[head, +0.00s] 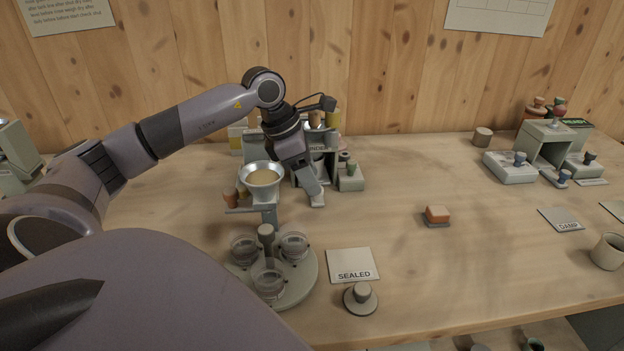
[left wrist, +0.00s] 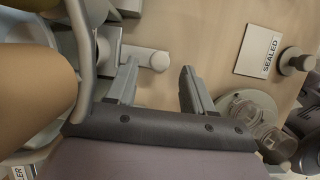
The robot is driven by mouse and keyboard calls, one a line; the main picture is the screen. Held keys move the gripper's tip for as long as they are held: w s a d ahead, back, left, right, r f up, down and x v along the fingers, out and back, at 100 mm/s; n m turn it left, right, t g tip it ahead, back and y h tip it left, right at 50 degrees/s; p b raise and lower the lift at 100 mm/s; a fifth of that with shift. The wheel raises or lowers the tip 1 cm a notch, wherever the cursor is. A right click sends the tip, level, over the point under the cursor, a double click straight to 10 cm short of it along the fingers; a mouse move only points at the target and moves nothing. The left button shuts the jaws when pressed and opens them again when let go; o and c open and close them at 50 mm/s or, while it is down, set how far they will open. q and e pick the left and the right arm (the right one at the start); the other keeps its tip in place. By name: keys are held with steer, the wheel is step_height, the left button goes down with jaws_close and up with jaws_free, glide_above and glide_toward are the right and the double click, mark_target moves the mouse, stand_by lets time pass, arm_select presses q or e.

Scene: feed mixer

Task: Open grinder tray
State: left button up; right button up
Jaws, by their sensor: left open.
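The grinder (head: 318,149), a grey machine with a partly covered label, stands at the back centre, largely hidden behind my left arm. My left gripper (head: 312,190) points down in front of it, just above the table. In the left wrist view my left gripper (left wrist: 159,72) has its two fingers spread, with nothing between them. The tray itself is not clearly seen.
A metal funnel (head: 261,177) on a stand and a round carousel with clear cups (head: 270,270) stand nearby. A SEALED card (head: 352,264) and a knobbed disc (head: 360,298) lie to their right. An orange-topped block (head: 437,215) sits on open table.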

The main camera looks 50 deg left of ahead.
arm_select(q)
steer(key=shift+x, duration=1.05)
jaws_close()
